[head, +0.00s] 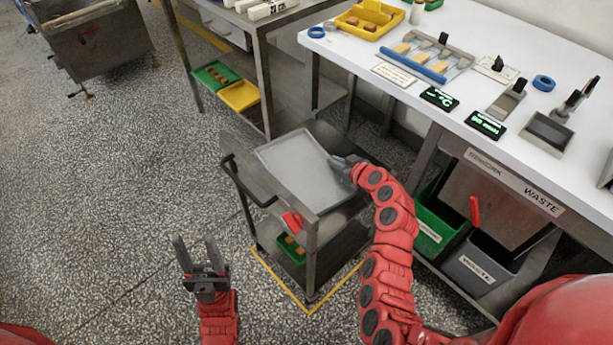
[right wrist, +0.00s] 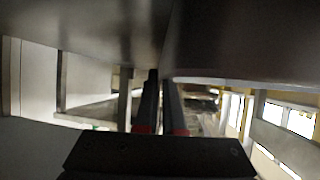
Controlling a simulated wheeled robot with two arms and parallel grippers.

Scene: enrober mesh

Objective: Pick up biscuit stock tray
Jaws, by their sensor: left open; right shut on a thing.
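A plain light-grey tray (head: 300,165) lies at the top of the metal trolley (head: 318,222), with nothing visible on it. My right gripper (head: 346,163) is at the tray's right edge and is shut on it. In the right wrist view the two dark fingers (right wrist: 160,105) are close together under a broad dark surface, and the grip itself is hard to see. My left gripper (head: 200,250) is open and empty over the floor, left of and nearer than the trolley. A yellow tray with biscuits (head: 369,18) stands on the white bench.
The white bench (head: 470,60) with tools and displays runs along the right. Green (head: 436,220) and grey (head: 482,262) bins stand under it. A green tray (head: 292,250) sits on the trolley's lower shelf. A metal table (head: 262,22) stands behind.

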